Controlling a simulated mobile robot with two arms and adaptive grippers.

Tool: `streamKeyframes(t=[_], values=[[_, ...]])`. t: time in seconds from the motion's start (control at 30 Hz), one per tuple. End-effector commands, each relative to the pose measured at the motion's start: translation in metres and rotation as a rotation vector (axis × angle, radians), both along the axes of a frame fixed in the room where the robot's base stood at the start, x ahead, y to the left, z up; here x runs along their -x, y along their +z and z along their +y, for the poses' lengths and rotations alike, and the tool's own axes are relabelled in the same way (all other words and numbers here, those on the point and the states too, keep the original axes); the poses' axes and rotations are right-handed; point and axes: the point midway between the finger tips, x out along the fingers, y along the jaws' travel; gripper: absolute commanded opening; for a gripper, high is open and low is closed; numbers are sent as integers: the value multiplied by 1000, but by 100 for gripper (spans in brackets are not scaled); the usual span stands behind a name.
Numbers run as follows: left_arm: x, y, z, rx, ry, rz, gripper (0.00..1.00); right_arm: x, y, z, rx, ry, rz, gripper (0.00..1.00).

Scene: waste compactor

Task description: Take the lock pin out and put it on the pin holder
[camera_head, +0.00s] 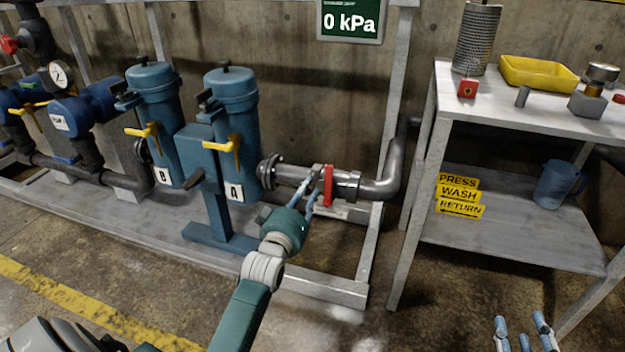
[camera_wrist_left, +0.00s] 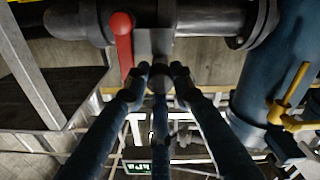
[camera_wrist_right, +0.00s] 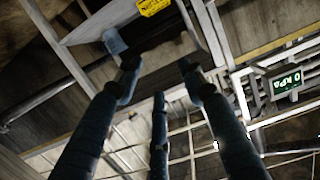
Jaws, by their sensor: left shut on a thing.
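My left gripper (camera_head: 315,190) is at the pipe valve, just left of its red handle (camera_head: 328,186). In the left wrist view, its fingertips (camera_wrist_left: 158,80) close together in front of a grey plate (camera_wrist_left: 152,42) beside the red handle (camera_wrist_left: 122,45). It is shut on the lock pin, which the fingers mostly hide. I cannot tell how far the pin sits in the plate. My right gripper (camera_head: 522,338) is low at the bottom right, and its fingers (camera_wrist_right: 158,85) are spread and empty. I cannot tell for sure which object is the pin holder.
A white table (camera_head: 445,100) at the right carries a red block (camera_head: 467,88), a mesh cylinder (camera_head: 477,40), a small grey cylinder (camera_head: 522,96) and a yellow tray (camera_head: 540,73). A blue jug (camera_head: 556,184) stands on its lower shelf. Filter housing A (camera_head: 232,100) is left of the valve.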

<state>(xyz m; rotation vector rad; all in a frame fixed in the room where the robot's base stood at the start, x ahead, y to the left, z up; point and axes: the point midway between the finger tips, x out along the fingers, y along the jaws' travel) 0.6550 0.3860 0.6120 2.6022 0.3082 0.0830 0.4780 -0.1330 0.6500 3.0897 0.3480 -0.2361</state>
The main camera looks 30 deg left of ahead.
Motion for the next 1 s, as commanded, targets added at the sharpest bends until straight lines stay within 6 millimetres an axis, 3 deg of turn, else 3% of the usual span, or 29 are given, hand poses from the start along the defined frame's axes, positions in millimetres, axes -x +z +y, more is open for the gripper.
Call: streamKeyframes(t=[1.0], values=[[11,0,-3,0,0,0,0,13,-39,-8,43,-10,173,40]])
